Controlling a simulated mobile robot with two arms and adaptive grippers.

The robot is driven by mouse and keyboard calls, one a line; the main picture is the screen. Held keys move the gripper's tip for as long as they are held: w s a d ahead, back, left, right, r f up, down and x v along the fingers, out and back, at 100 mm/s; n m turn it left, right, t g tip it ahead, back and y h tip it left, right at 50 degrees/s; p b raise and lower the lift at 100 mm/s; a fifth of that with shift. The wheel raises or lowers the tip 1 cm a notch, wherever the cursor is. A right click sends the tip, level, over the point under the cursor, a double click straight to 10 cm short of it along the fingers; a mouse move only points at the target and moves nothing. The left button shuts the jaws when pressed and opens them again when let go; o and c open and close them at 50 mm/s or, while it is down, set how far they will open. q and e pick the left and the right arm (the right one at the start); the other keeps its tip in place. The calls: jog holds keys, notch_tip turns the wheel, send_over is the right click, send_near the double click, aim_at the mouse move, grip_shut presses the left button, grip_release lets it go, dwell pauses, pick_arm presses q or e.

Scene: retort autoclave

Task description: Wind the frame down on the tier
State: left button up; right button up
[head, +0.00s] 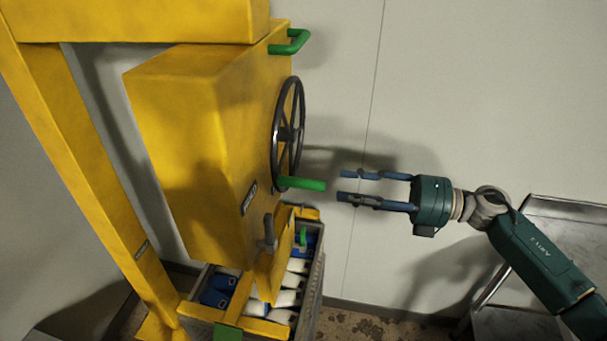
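A large yellow box housing (190,150) hangs on a yellow post at the left. A black handwheel (289,125) is on its right face, with a green crank handle (303,184) sticking out to the right at the wheel's lower edge. A yellow frame (270,328) lies at the top of a grey crate (315,290) below the housing. The crate holds blue and white packs (285,298). My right gripper (342,185) is open, its two blue fingers pointing left, just right of the crank handle's end and apart from it. My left gripper is out of view.
A green bar handle (289,42) sits high on the housing. A grey lever (269,233) is on its lower right face. A metal table (560,245) stands at the right behind my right arm.

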aim_at(309, 180)
jog(key=p+x, duration=0.4)
jog(key=x, duration=0.5)
jog(key=shift+r, duration=0.1)
jog(key=shift+w+a, duration=0.2)
jog(key=shift+a, duration=0.35)
grip_shut()
